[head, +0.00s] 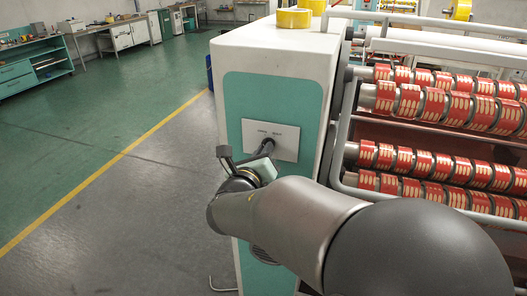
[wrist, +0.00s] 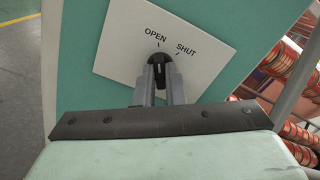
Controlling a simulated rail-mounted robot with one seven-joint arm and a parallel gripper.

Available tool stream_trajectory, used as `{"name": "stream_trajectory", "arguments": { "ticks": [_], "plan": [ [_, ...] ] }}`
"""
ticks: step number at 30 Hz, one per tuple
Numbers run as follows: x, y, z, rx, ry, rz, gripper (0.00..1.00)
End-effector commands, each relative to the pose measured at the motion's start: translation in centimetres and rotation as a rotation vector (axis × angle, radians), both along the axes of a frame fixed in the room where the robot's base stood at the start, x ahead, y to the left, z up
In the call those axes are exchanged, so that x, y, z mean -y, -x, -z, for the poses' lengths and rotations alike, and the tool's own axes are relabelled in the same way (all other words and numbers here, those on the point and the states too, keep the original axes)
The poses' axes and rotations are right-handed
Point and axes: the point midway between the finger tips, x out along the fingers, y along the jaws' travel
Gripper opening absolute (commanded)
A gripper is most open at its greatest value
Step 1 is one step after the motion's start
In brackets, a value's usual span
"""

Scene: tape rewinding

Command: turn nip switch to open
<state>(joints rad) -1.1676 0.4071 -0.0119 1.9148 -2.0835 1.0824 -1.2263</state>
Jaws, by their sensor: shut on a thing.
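The nip switch is a small dark knob (wrist: 158,57) on a pale plate (wrist: 115,45) marked OPEN and SHUT. In the wrist view, my gripper (wrist: 160,68) is shut on the knob, with one grey finger on each side. The knob's top lies below the word OPEN, with SHUT up to its right. The plate looks tilted in this view. In the head view, the plate (head: 285,147) is on the machine's teal end panel, and my gripper (head: 267,149) reaches it. The knob is hidden there by the fingers.
The white machine housing (head: 275,55) stands beside rollers with red-and-cream rolls (head: 430,105) on the right. Yellow tape rolls (head: 293,18) sit on top. Open floor (head: 130,150) with a yellow line lies to the left, with workbenches (head: 110,38) at the back.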

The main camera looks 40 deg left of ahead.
Motion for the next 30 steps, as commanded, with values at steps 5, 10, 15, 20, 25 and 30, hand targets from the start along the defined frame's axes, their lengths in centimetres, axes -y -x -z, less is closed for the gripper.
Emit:
{"name": "stream_trajectory", "arguments": {
  "ticks": [5, 10, 15, 20, 25, 30],
  "plan": [
    [0.0, 0.0, 0.1, -0.001, 0.002, 0.0, 0.32],
    [0.0, 0.0, 0.1, 0.0, 0.001, -0.001, 0.32],
    [0.1, 0.4, 0.1, 0.0, 0.0, -0.002, 0.32],
    [0.7, 2.5, 0.2, 0.0, -0.002, -0.003, 0.32],
    [1.8, 6.4, 0.3, 0.0, -0.002, -0.005, 0.32],
    [2.9, 10.5, 0.3, 0.0, -0.002, -0.004, 0.32]
  ]
}}
